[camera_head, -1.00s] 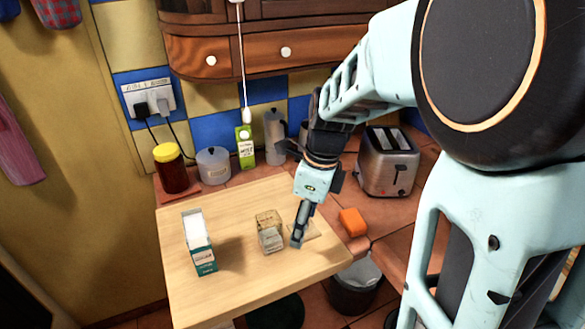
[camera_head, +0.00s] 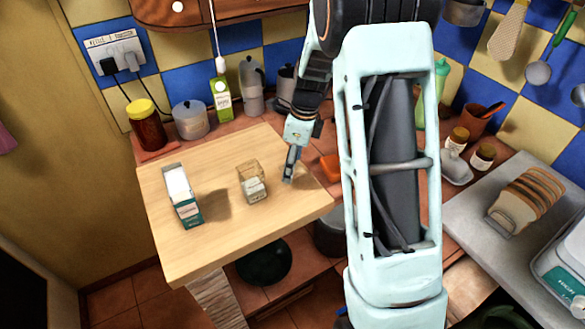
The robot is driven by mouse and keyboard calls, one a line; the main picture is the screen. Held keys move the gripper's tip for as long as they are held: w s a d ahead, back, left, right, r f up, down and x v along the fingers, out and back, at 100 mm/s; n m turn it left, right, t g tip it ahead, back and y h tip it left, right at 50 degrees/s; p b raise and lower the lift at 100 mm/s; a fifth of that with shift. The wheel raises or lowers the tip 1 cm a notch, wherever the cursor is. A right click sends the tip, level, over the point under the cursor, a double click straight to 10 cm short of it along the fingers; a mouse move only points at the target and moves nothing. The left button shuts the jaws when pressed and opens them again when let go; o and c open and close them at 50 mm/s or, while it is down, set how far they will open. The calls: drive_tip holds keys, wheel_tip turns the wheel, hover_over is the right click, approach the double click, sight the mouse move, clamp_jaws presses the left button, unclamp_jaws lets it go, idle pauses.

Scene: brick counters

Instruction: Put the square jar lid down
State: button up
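My gripper (camera_head: 289,170) points down close over the right part of the wooden board (camera_head: 220,250). It is seen side-on and small, so I cannot tell whether its fingers are open or shut. I cannot make out the square jar lid clearly; it may be hidden at or behind the fingertips. A square glass jar (camera_head: 252,184) with an open-looking top stands on the board, left of my gripper and apart from it.
Behind are a yellow-lidded jar (camera_head: 147,126), a grey pot (camera_head: 190,120), a green carton (camera_head: 221,98) and a moka pot (camera_head: 251,86). An orange block (camera_head: 330,167) lies right of my gripper. The board's front is clear.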

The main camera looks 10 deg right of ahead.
sight(299, 170)
drive_tip(key=shift+f, duration=1)
drive_tip(key=shift+f, duration=0.1)
drive_tip(key=shift+f, duration=0.15)
drive_tip(key=o, duration=1)
wheel_tip(299, 170, up, 12)
drive_tip(key=s+d, duration=0.1)
drive_tip(key=shift+d+r, duration=0.2)
drive_tip(key=shift+d, duration=0.1)
